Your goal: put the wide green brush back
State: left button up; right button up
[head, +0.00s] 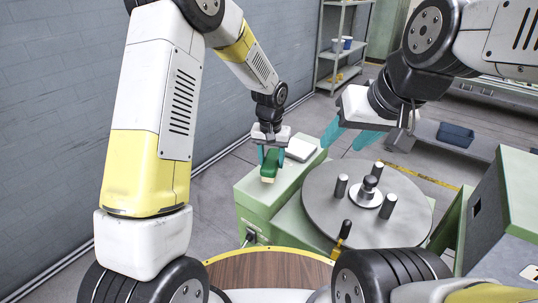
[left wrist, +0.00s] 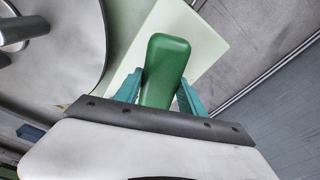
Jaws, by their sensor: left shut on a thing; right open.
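The wide green brush (head: 269,164) is in my left gripper (head: 271,156), above or on the near part of the pale green machine top. I cannot tell whether it touches that top. In the left wrist view the brush's green back (left wrist: 165,70) sits between the two teal fingers of the left gripper (left wrist: 160,88), which are shut on it. A pale edge shows below the green in the head view. My right gripper (head: 345,135) is open and empty, above the far side of the round grey table.
The pale green machine top (head: 255,190) carries a white flat block (head: 301,149) just behind the brush. The round grey table (head: 325,205) with several dark posts stands to the right. A yellow-and-black handled tool (head: 343,232) is at its near edge. A shelf (head: 338,55) stands at the back.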

pick_arm(q)
jog(key=shift+w+a+f, duration=0.1)
jog(key=shift+w+a, duration=0.35)
jog(key=shift+w, duration=0.1)
jog(key=shift+f, duration=1.7)
jog(key=o, duration=1.3)
jog(key=shift+f, duration=0.15)
